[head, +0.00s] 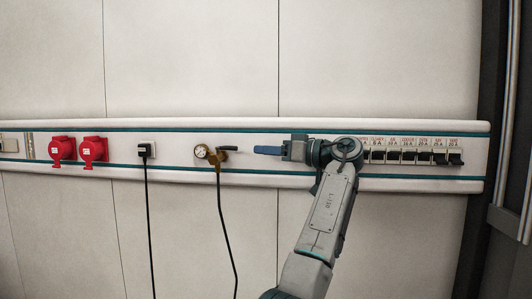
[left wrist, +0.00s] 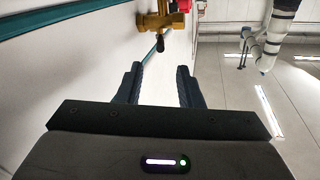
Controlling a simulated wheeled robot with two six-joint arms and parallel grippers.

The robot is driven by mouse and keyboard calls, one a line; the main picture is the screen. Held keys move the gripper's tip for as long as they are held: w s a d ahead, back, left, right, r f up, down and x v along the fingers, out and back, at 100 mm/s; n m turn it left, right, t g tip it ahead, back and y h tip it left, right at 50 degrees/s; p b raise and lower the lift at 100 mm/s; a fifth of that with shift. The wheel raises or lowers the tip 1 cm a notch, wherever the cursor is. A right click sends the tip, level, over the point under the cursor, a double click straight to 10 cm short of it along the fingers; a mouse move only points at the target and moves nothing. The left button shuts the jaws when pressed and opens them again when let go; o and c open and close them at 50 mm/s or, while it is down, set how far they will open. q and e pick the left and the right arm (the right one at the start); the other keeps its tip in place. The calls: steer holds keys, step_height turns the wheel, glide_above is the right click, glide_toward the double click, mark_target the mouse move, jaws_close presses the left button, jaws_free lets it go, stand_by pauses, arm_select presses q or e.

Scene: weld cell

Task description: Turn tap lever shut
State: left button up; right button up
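The brass tap (head: 216,158) sits on the wall rail in the head view, with a round gauge (head: 201,151) at its left. Its dark lever (head: 228,148) lies about level and points right, toward my left gripper. A black hose hangs from the tap. My left gripper (head: 267,150) is to the right of the lever, fingers pointing left, with a gap between them. In the left wrist view the two fingers (left wrist: 157,88) are apart with nothing between them. The brass tap (left wrist: 165,20) shows beyond the fingertips, cut by the top edge. My right gripper is not in view.
On the rail (head: 330,125), two red sockets (head: 93,150) and a black plug (head: 146,150) with a hanging cable are left of the tap. A row of breaker switches (head: 410,157) is right of my gripper. The stretch between lever and fingertips is clear.

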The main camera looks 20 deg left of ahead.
mark_target(233, 149)
arm_select(q)
steer(key=a+m+t+p, duration=0.2)
steer(key=a+m+p, duration=0.1)
steer(key=m, duration=0.3)
steer(key=a+m+t+p, duration=0.2)
steer(key=a+m+p, duration=0.1)
steer(key=m+p, duration=0.3)
steer(key=a+m+t+h+p, duration=0.1)
steer(key=a+m+t+p, duration=0.1)
steer(key=a+m+p, duration=0.1)
steer(key=shift+s+a+r+m+t+p, duration=0.1)
steer(key=shift+a+m+t+p, duration=0.1)
steer(key=shift+m+p, duration=0.4)
steer(key=shift+s+a+m+t+p, duration=0.1)
steer(key=shift+a+m+t+p, duration=0.15)
steer(key=shift+m, duration=0.55)
steer(key=shift+w+a, duration=0.25)
steer(key=shift+a, duration=0.05)
